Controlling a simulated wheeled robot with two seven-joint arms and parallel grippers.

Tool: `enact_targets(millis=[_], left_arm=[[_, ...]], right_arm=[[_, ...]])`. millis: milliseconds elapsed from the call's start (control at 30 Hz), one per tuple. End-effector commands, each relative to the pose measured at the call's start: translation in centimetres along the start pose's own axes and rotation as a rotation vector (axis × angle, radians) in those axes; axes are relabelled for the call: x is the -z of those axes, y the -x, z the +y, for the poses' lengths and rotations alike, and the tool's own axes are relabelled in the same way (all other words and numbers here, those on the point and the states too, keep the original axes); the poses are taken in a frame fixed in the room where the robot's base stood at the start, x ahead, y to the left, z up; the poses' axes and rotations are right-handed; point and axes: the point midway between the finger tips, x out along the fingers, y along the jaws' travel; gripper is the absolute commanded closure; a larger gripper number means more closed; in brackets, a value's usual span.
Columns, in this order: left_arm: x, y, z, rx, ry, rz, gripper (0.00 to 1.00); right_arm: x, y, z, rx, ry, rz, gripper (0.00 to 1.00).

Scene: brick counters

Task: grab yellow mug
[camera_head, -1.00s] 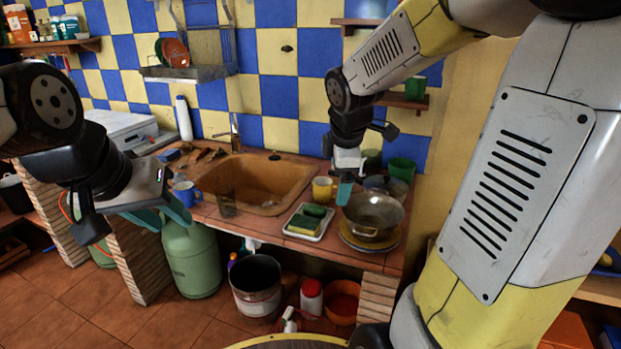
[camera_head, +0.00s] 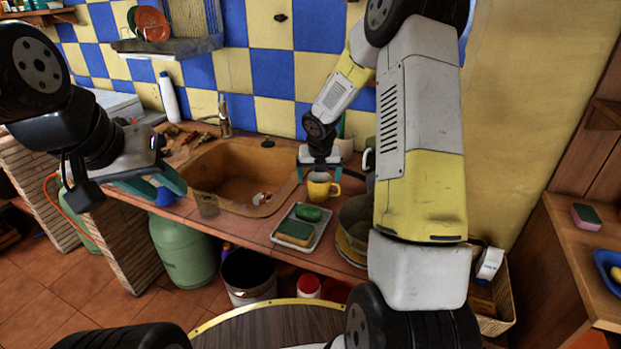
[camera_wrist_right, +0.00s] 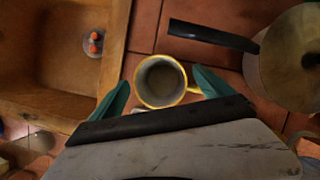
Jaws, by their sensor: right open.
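The yellow mug (camera_head: 319,188) stands upright on the counter, just right of the sink, with its handle to the right. In the right wrist view the mug (camera_wrist_right: 161,104) is seen from above, its rim lying between the two teal fingers. My right gripper (camera_head: 320,164) is open at the mug, with one finger on each side of it; I cannot tell whether they touch it. The right gripper (camera_wrist_right: 160,88) has nothing clamped.
The sink (camera_head: 235,172) lies left of the yellow mug. A tray (camera_head: 287,241) with sponges sits in front of it. A pan (camera_wrist_right: 291,58) is close on the right, its dark handle (camera_wrist_right: 211,36) pointing towards the mug.

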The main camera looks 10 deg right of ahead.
Motion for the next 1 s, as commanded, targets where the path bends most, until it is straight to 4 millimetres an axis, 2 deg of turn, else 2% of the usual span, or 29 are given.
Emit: enact_targets(millis=[100, 233, 533, 900, 1000], left_arm=[[0.0, 0.0, 0.0, 0.000, 0.000, 0.000, 0.64], [0.0, 0.0, 0.0, 0.000, 0.000, 0.000, 0.64], [0.0, 0.0, 0.0, 0.000, 0.000, 0.000, 0.64], [0.0, 0.0, 0.0, 0.000, 0.000, 0.000, 0.64], [0.0, 0.0, 0.0, 0.000, 0.000, 0.000, 0.64]], right_arm=[[0.1, -2.1, 0.0, 0.001, 0.000, 0.004, 0.09], [0.1, -3.5, 0.0, 0.001, -0.001, 0.002, 0.09], [0.0, -3.9, -0.1, 0.001, -0.002, 0.000, 0.11], [0.1, -3.9, 0.0, 0.001, -0.003, 0.002, 0.84], [0.1, -3.9, 0.0, 0.001, -0.003, 0.001, 0.84]])
